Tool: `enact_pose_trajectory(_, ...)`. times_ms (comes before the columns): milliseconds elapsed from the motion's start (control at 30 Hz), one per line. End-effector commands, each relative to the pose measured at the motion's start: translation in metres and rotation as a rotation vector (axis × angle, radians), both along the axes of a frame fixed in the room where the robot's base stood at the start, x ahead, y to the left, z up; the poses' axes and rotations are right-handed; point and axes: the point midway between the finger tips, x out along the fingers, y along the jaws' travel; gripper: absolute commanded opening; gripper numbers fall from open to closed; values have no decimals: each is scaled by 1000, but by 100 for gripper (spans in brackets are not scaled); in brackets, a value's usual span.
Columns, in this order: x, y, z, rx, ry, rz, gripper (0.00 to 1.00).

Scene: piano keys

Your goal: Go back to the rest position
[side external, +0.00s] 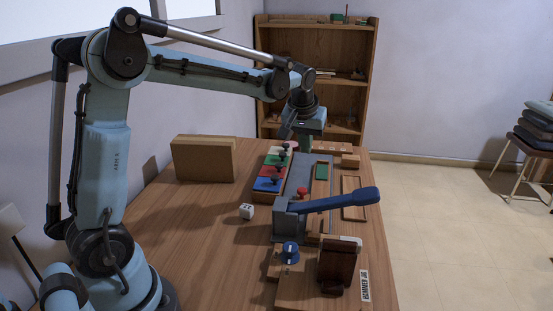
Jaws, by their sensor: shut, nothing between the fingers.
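My gripper (305,145) points down over the far part of the table, behind and to the right of the coloured keys. It is shut and holds nothing. Its fingertips are small and partly lost against the things behind, so I cannot tell whether they touch anything. The coloured keys (270,184), in blue, red, green and pale tones, lie in a row on a wooden base at the middle of the table. Several dark knobs stand on them.
A grey fixture with a blue lever (340,202) stands in front of the keys. A cardboard box (204,159) and a white die (247,211) are to the left. A wooden block (337,265) stands at the near edge. The table's left front is clear.

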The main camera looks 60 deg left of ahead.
Motion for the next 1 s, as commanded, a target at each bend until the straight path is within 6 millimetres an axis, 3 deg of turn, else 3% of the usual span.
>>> enact_pose_trajectory(300, -58, -45, 24, 14, -67, -195, 0)
enact_pose_trajectory(467, -94, -68, 26, 26, -110, -310, 0)
enact_pose_trajectory(800, -163, -105, 4, 62, -203, -528, 0)
enact_pose_trajectory(1000, -182, -115, -10, 77, -236, -597, 0)
